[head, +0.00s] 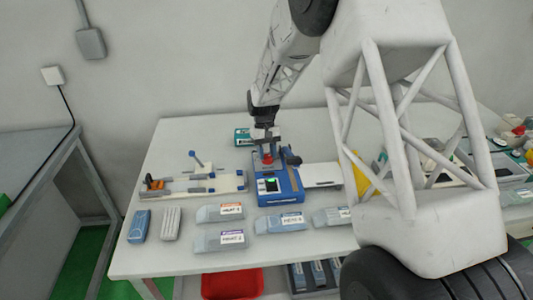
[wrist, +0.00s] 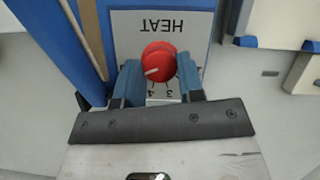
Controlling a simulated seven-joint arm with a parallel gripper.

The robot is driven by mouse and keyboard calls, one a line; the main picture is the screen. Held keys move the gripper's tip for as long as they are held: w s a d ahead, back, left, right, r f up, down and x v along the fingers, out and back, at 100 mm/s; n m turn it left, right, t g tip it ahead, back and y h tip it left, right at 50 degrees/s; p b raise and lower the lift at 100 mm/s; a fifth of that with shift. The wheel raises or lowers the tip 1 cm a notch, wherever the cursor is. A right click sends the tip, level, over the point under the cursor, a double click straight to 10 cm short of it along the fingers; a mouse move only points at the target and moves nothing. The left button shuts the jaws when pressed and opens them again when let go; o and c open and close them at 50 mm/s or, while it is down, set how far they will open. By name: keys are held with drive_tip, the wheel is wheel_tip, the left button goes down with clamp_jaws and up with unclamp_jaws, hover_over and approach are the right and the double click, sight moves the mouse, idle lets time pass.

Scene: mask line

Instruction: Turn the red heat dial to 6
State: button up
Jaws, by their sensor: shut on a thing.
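The red heat dial (wrist: 159,62) is on a light panel (wrist: 190,22) marked HEAT, which appears upside down in the wrist view. A pale pointer mark shows on the dial's lower left side. Scale figures show partly below it, one looking like a 3; the rest are hidden by my gripper. My gripper (wrist: 157,80) has its blue fingers on either side of the dial, shut on it. In the head view the dial (head: 267,158) sits on the blue machine (head: 290,190), with my gripper (head: 266,146) right above it.
A pale fixture with blue and orange parts (head: 195,184) stands left of the machine. Several labelled grey boxes (head: 219,213) lie in front. A teal box (head: 242,136) is behind. A red bin (head: 232,284) is below the table's front edge. The table's back left is clear.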

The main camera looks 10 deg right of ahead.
drive_tip(key=shift+m, duration=0.5)
drive_tip(key=o, duration=0.9)
drive_tip(key=shift+v, duration=3.95)
drive_tip(key=shift+d, duration=0.2)
